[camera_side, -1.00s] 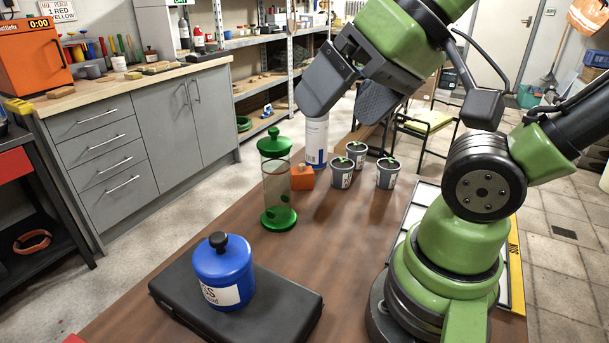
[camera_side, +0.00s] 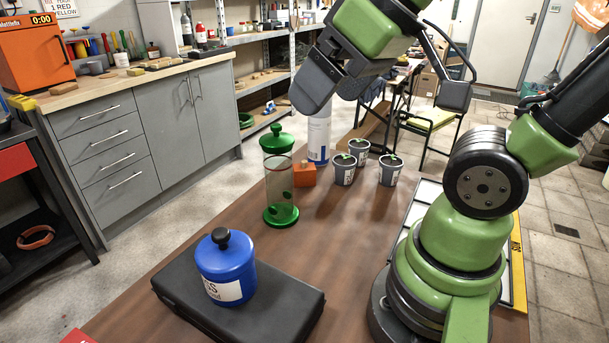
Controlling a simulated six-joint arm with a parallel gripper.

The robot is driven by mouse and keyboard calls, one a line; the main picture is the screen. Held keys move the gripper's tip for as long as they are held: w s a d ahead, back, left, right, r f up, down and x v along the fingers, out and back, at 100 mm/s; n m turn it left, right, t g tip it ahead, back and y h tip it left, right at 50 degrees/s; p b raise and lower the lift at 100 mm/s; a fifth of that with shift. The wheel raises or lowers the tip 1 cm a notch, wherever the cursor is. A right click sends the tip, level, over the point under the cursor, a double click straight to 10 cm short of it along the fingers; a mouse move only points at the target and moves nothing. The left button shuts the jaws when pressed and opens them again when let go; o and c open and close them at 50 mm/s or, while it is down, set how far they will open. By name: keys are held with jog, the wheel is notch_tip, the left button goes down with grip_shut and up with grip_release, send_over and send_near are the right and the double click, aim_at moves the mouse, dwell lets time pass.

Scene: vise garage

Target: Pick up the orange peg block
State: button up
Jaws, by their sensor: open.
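The orange peg block (camera_side: 305,174) sits on the brown table, just behind and right of the green-lidded clear canister (camera_side: 281,180). A small peg shows on its top, and its left side is partly hidden by the canister. My gripper (camera_side: 338,92) is open and empty. It is above the table, higher than the peg block and a little to its right in the picture. Its near finger hides part of the space between the fingers.
A white cylinder (camera_side: 319,140) stands right behind the block. Several grey plant pots (camera_side: 344,170) stand to its right. A blue jar (camera_side: 226,268) rests on a black case (camera_side: 285,305) at the front. The middle of the brown table (camera_side: 330,240) is clear.

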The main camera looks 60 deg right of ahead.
jog(key=w+d+f+n+g+h, duration=0.1)
jog(key=w+d+f+n+h, duration=0.2)
jog(key=w+d+n, duration=0.5)
jog(key=n+g+h, duration=0.1)
jog(key=n+g, duration=0.2)
jog(key=n, duration=1.7)
send_near(305, 161)
notch_tip(305, 161, down, 2)
jog(key=x, duration=0.4)
jog(key=shift+w+f, duration=0.15)
jog(key=shift+f, duration=0.1)
jog(key=shift+d+x, duration=0.15)
jog(key=shift+x, duration=1.3)
jog(key=shift+d+x, duration=0.1)
jog(key=shift+x, duration=1.35)
jog(key=shift+w+r, duration=0.15)
jog(key=shift+w, duration=0.05)
jog(key=c, duration=1.1)
